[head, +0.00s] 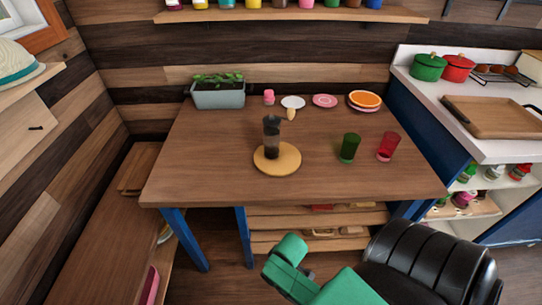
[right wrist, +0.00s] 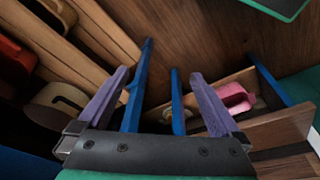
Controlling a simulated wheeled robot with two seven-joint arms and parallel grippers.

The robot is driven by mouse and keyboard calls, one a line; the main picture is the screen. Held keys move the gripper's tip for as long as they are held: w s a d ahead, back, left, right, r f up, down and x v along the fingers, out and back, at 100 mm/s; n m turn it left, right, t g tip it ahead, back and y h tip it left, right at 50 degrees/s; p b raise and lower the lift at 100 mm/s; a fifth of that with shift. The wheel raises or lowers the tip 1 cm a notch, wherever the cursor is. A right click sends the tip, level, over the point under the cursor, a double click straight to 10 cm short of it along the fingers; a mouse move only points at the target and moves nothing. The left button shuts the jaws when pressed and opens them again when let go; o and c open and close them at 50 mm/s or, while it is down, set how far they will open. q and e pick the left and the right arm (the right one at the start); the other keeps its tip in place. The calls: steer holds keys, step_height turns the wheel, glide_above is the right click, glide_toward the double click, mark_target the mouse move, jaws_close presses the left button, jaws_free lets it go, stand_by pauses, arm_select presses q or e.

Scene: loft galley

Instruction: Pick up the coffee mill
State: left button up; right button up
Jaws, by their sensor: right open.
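The coffee mill (head: 272,135) is a dark, partly see-through cylinder that stands upright on a round wooden board (head: 291,157) near the middle of the table in the head view. My right gripper (right wrist: 160,75) shows in the right wrist view with its two purple fingers wide apart. I see nothing held between them. Blue legs and wooden shelves lie beyond the fingers, and the mill is not in that view. My right arm is at the lower right of the head view, in front of the table and away from the mill. My left gripper is not in view.
A green glass (head: 349,148) and a red glass (head: 387,146) stand right of the mill on the wooden table (head: 210,165). The table's front left is clear. A counter (head: 480,145) stands right.

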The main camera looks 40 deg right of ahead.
step_height(320, 180, up, 8)
steer(key=w, duration=0.2)
steer(key=n+t+h, duration=0.7)
steer(key=n+h, duration=0.3)
steer(key=n, duration=1.5)
glide_toward(271, 141)
steer(key=x, duration=0.4)
steer(key=f+b+x, duration=0.1)
steer(key=x, duration=0.9)
steer(key=shift+s+a+f+b, duration=0.2)
steer(key=shift+a+f+b, duration=0.1)
steer(key=shift+b, duration=0.05)
steer(key=shift+s+r, duration=0.1)
steer(key=c, duration=0.4)
jaws_close()
steer(key=shift+r, duration=0.15)
